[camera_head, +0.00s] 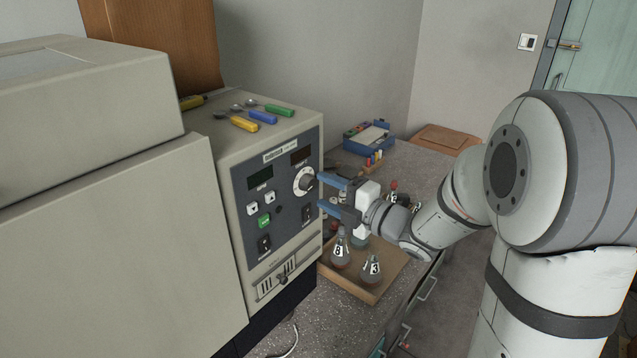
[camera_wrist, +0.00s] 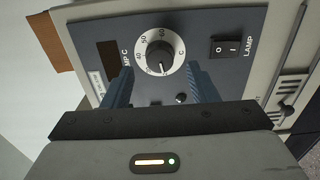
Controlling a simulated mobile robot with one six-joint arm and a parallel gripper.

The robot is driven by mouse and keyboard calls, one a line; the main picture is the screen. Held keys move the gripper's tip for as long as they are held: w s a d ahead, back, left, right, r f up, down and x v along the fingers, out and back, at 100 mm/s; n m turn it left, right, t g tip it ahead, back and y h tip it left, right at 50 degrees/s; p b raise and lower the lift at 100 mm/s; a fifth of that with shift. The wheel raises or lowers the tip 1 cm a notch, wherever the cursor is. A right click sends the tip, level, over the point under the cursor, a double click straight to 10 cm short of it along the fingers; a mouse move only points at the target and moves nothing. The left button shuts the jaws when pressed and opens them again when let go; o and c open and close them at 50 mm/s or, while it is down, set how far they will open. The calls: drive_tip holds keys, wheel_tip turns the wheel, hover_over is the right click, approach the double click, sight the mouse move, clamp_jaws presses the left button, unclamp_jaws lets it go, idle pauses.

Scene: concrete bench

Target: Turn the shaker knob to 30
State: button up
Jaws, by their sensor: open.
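The shaker (camera_head: 270,180) is a beige box with a dark control panel on its front. Its knob (camera_head: 304,181) has a dark grip in a white numbered dial at the panel's upper right. In the wrist view the knob (camera_wrist: 159,56) lies straight ahead, between and beyond my fingers, with 40, 50 and 60 readable on the dial. The lower dial numbers are too small to read surely. My gripper (camera_head: 323,194) is open, with blue fingers pointing at the panel near the knob. In the wrist view my gripper (camera_wrist: 160,90) shows nothing between its fingers.
A LAMP rocker switch (camera_wrist: 231,47) sits beside the knob. Yellow, blue and green-handled tools (camera_head: 262,117) lie on the shaker's top. A blue box (camera_head: 368,139) stands farther back on the bench.

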sight(312, 186)
drive_tip(key=shift+p+x, duration=0.35)
drive_tip(key=shift+x, duration=1.25)
drive_tip(key=shift+c, duration=0.2)
drive_tip(key=c, duration=0.9)
drive_tip(key=shift+d, duration=0.15)
drive_tip(key=shift+c, duration=0.2)
